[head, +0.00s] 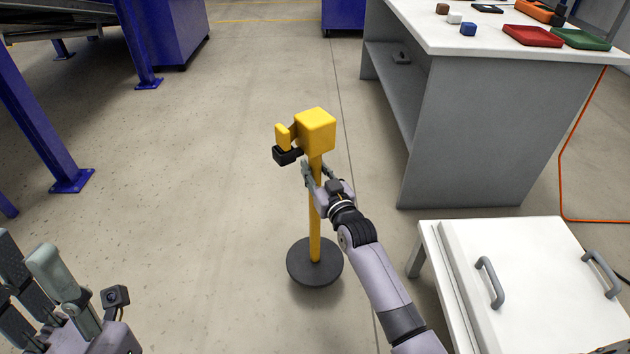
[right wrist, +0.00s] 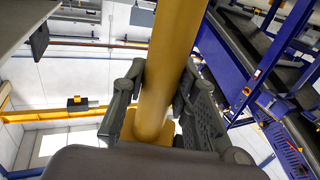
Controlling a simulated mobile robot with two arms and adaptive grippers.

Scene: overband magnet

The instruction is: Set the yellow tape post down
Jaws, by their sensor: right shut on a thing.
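The yellow tape post (head: 315,225) stands upright in the middle of the head view, with a yellow box head, a black clip at its side and a round dark base (head: 315,262). Whether the base touches the floor is hard to tell. My right gripper (head: 314,177) is shut on the pole just below the head. In the right wrist view the yellow pole (right wrist: 172,60) runs between the two fingers (right wrist: 155,105). My left gripper (head: 28,262) is at the bottom left, open and empty, well apart from the post.
A grey-sided workbench (head: 480,130) with a red tray (head: 532,36) and a green tray (head: 582,39) stands to the right. A low white cabinet with handles (head: 530,270) is at the lower right. Blue legs (head: 45,130) stand at the left. The floor around the post is clear.

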